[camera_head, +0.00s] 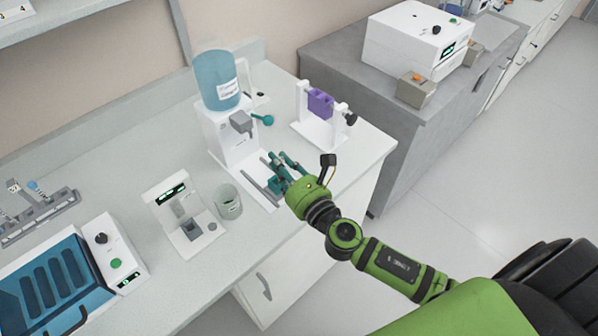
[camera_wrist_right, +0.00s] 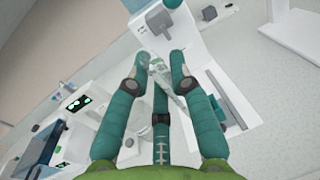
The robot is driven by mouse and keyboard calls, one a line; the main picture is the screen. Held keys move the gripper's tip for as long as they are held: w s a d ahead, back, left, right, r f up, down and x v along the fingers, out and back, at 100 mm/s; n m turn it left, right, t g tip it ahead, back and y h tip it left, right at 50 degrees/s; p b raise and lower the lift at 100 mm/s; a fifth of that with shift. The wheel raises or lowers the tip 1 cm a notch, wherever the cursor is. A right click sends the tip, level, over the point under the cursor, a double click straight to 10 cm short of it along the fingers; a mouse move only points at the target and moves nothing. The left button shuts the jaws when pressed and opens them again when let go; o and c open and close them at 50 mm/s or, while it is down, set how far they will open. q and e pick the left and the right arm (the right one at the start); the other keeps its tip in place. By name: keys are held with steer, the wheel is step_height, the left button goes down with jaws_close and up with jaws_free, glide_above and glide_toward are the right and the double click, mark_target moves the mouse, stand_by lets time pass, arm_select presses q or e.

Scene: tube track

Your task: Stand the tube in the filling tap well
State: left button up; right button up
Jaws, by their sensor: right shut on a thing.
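The filling tap (camera_head: 241,122) is on a white dispenser with a blue tank (camera_head: 218,80) on top and a teal lever (camera_head: 265,119) at its side. The tap also shows at the top of the right wrist view (camera_wrist_right: 157,20). My right gripper (camera_head: 276,164) is low over the dispenser's front base, below and right of the tap. It is shut on a pale, clear tube (camera_wrist_right: 158,69), seen between the fingertips in the wrist view. The fingers hide most of the tube in the head view. I cannot make out the well or whether the tube touches it. My left gripper is not in view.
A clear beaker (camera_head: 229,203) and a small white device (camera_head: 184,218) stand left of the gripper. A white stand with a purple holder (camera_head: 320,102) is behind, to the right. The bench's front edge lies below my right arm.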

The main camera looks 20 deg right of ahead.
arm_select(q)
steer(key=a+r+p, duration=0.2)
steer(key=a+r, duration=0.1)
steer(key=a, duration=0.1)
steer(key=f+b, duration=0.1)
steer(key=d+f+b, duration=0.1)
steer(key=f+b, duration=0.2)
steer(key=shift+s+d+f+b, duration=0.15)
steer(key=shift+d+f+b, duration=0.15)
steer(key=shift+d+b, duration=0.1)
arm_select(e)
steer(key=w+f+y, duration=0.1)
steer(key=w+f, duration=0.3)
steer(key=w, duration=0.1)
steer(key=shift+n, duration=0.4)
steer(key=shift+s+a+r, duration=0.1)
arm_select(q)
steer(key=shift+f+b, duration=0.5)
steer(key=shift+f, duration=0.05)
arm_select(e)
steer(key=shift+f, duration=0.55)
arm_select(q)
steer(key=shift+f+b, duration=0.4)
steer(key=shift+b, duration=0.05)
arm_select(e)
steer(key=shift+f, duration=0.45)
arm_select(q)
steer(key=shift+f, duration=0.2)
arm_select(e)
steer(key=shift+f, duration=0.15)
